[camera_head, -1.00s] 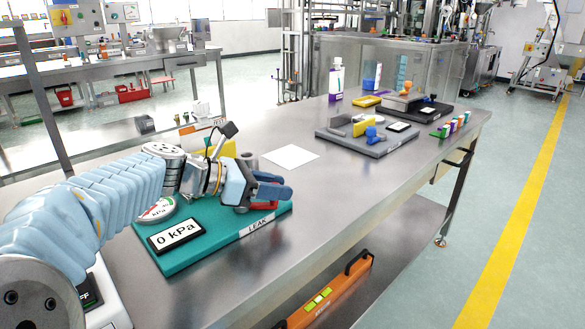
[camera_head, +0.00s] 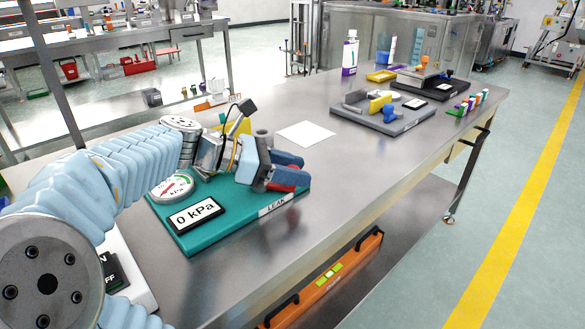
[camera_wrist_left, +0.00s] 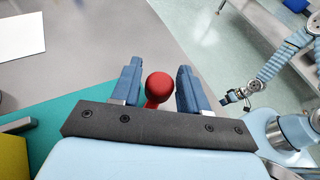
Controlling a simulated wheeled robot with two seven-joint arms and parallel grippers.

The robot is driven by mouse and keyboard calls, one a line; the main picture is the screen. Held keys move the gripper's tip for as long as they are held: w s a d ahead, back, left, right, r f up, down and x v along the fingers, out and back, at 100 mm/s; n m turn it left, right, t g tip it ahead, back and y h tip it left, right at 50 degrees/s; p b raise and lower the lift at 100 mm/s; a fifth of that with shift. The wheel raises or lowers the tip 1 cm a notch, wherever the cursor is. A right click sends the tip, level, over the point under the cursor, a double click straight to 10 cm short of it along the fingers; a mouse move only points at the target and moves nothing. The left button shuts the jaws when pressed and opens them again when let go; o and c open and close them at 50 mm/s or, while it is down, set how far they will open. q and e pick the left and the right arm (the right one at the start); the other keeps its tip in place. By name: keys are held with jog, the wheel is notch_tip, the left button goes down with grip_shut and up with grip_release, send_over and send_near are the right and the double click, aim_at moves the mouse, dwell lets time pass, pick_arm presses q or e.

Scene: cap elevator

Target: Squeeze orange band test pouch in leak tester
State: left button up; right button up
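The leak tester is a teal board (camera_head: 185,243) labelled LEAK, with a display (camera_head: 196,214) reading 0 kPa and a round dial gauge (camera_head: 172,187). My left gripper (camera_head: 283,172) is over its right end. In the left wrist view, its blue fingers (camera_wrist_left: 158,90) are open, one on each side of a red ball knob (camera_wrist_left: 158,86), with gaps visible. The red part shows partly behind the fingers in the head view. A yellow block (camera_head: 245,135) is partly hidden behind my wrist. I cannot make out an orange band pouch. My right gripper (camera_wrist_left: 236,97) is small in the wrist view.
A white sheet (camera_head: 306,134) lies behind the tester. A grey fixture board (camera_head: 385,118), a black one (camera_head: 430,85), a bottle (camera_head: 350,55) and several small coloured items (camera_head: 468,103) stand farther along the table. The table between is clear.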

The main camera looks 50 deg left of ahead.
pick_arm(q)
jog(key=shift+o, duration=0.7)
jog(key=v, duration=1.4)
jog(key=shift+a+f, duration=0.1)
